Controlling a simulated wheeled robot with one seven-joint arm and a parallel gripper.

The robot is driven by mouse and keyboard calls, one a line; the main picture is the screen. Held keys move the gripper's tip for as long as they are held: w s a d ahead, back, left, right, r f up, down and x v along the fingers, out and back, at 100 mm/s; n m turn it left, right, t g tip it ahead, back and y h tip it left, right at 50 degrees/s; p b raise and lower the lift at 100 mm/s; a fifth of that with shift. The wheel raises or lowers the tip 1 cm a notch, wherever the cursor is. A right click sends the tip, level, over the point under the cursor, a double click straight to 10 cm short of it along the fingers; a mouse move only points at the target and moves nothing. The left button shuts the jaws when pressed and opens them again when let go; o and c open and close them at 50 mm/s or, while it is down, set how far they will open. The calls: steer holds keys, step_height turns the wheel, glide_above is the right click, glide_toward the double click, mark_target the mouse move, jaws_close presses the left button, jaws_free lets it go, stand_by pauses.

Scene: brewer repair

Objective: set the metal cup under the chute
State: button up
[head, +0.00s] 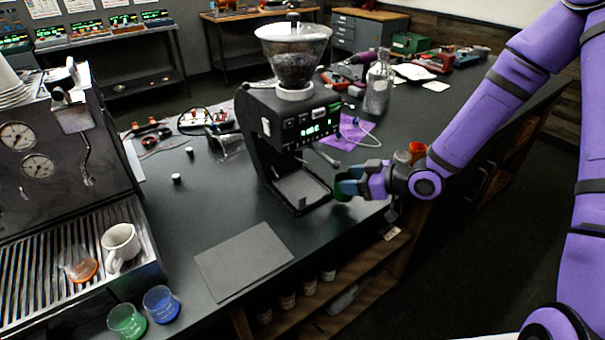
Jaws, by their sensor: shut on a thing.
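The grinder (292,125) stands mid-table, with its chute on the front above a flat tray (302,188). No cup shows on the grinder's tray.
An espresso machine (60,170) stands at the left with a white mug (119,244) on its grate. Green (127,321) and blue (161,304) glasses stand at the front. A grey mat (243,262) lies before the grinder. An orange-red container (417,151) and a glass bottle (377,85) are right.

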steer(key=w+a, duration=0.1)
steer(key=a, duration=0.2)
steer(key=w+a, duration=0.2)
steer(key=a, duration=0.1)
steer(key=w+a, duration=0.2)
steer(key=a, duration=0.1)
steer(key=w+a, duration=0.1)
steer(key=a, duration=0.2)
steer(key=shift+w, duration=0.4)
steer(key=shift+d+f, duration=0.1)
steer(key=shift+f, duration=0.7)
steer(key=o, duration=0.9)
